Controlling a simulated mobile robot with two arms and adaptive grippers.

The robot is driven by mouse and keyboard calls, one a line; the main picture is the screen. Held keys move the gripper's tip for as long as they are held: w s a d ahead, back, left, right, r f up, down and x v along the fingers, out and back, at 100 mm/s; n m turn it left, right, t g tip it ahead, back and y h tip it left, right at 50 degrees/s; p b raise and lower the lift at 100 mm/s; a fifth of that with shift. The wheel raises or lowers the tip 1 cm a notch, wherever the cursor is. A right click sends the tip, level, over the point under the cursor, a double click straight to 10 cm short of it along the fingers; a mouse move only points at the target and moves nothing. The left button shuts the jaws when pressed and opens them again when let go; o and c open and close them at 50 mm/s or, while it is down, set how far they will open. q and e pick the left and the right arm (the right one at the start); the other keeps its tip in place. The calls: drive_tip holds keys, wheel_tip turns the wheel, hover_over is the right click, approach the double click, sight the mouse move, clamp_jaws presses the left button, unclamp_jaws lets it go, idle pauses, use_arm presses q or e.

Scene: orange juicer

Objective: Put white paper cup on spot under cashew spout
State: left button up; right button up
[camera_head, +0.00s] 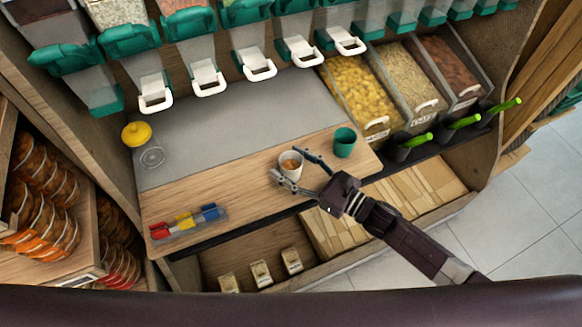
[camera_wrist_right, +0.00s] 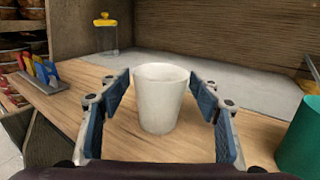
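The white paper cup (camera_head: 290,166) stands upright on the wooden front strip of the counter. It also shows in the right wrist view (camera_wrist_right: 159,100). My right gripper (camera_head: 293,163) is open, with one finger on each side of the cup. In the wrist view a gap shows between the cup and each finger. Several dispensers with white-framed spouts (camera_head: 258,68) hang above the grey back part of the counter. No readable label shows which one is the cashew spout. My left gripper is not in view.
A green cup (camera_head: 344,142) stands close to the right of the white cup. A yellow-lidded jar (camera_head: 137,134) is at the left, and a tray of coloured clips (camera_head: 188,224) at the front left. Open bins (camera_head: 362,92) stand at the right. The grey counter area (camera_head: 235,125) is mostly clear.

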drive_tip(key=c, duration=1.1)
drive_tip(key=shift+c, duration=0.3)
drive_tip(key=shift+r, duration=0.15)
